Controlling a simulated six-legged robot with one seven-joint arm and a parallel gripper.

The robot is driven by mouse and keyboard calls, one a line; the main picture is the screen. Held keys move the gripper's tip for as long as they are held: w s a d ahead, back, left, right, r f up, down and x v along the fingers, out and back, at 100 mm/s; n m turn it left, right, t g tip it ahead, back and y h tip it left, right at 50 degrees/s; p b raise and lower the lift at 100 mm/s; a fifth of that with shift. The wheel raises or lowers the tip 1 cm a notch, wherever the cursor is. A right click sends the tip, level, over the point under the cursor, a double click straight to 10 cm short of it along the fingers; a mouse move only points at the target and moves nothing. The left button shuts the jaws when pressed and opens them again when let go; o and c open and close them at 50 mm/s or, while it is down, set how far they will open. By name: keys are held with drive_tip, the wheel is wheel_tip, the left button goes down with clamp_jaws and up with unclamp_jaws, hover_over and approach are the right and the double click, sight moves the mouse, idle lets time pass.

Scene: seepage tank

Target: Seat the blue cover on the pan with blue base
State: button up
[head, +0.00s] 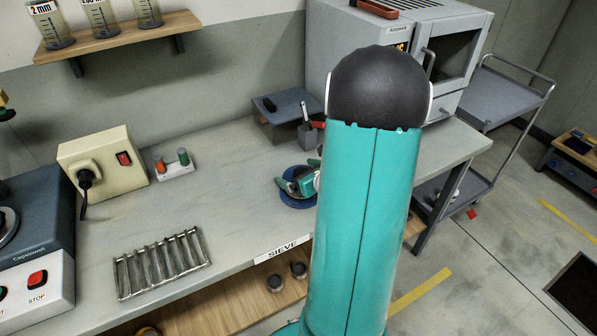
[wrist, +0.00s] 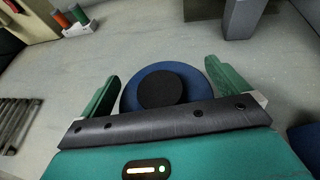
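A round blue piece with a raised-looking black disc at its centre, which looks like the blue cover (wrist: 198,78), lies between my fingers in the wrist view. In the head view a blue round rim (head: 297,202) shows on the bench under my gripper (head: 292,184). My gripper is open, with one green finger on each side of the blue piece in the wrist view (wrist: 162,70). A gap shows at the right finger; contact at the left is unclear. Another dark blue edge (wrist: 306,136) shows at the right border of the wrist view, possibly the pan; it is mostly cut off.
A small grey stand (head: 283,106) and a grey cup with a tool (head: 308,136) stand behind my gripper. A metal rack (head: 160,264), switch box (head: 103,160) and tester machine (head: 30,245) are at left. An oven (head: 455,60) stands at the back right. Mid-bench is clear.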

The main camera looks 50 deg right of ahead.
drive_tip(key=v, duration=1.3)
drive_tip(key=shift+s+r, duration=0.15)
drive_tip(key=shift+s, duration=0.25)
